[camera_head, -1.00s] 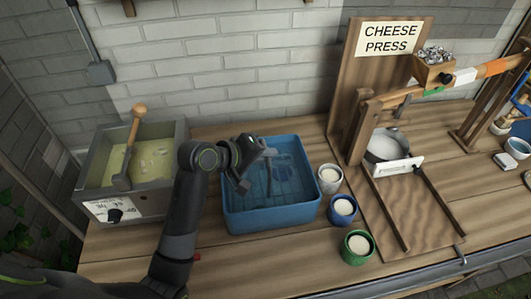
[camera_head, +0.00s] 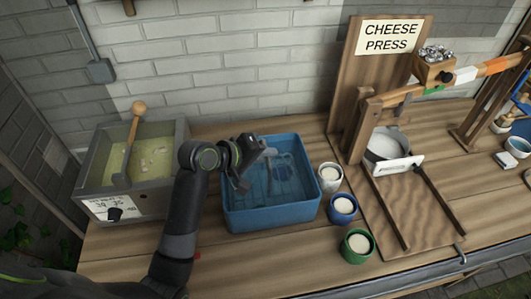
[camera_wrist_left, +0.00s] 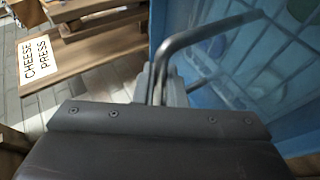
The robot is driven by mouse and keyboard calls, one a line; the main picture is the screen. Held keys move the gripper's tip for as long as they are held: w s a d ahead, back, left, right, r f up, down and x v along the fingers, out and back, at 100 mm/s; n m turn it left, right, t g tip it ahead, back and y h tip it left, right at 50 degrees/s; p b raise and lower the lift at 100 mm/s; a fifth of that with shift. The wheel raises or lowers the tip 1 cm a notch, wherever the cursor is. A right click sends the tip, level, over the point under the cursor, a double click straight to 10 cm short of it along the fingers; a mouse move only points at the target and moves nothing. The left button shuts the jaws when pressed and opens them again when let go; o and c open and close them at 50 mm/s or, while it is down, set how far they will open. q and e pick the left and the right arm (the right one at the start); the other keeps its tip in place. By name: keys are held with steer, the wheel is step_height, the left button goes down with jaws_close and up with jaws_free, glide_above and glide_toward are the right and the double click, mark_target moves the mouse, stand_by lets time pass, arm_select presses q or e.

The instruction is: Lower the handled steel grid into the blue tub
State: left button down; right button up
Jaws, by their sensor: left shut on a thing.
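My left gripper (camera_head: 249,164) is over the left part of the blue tub (camera_head: 238,220). It is shut on the grey bent handle of the steel grid (camera_head: 270,153). In the left wrist view, the handle (camera_wrist_left: 195,35) rises from between the fingers (camera_wrist_left: 160,88) and bends to the right. Pale grid bars (camera_wrist_left: 235,75) show beside it against the blue tub (camera_wrist_left: 285,125). Most of the grid is hard to make out in the head view, so I cannot tell if it touches the tub floor. My right gripper is not in view.
A grey vat (camera_head: 168,195) of yellowish liquid with a wooden-handled tool (camera_head: 134,135) stands left of the tub. White (camera_head: 330,184), blue (camera_head: 343,216) and green (camera_head: 357,253) cups stand close on its right. The cheese press (camera_head: 380,95) is further right.

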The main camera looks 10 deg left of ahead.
arm_select(q)
steer(key=c, duration=1.5)
jaws_free()
steer(key=shift+r, duration=0.1)
steer(key=shift+o, duration=0.5)
steer(key=shift+s+a, duration=0.1)
steer(key=v, duration=1.7)
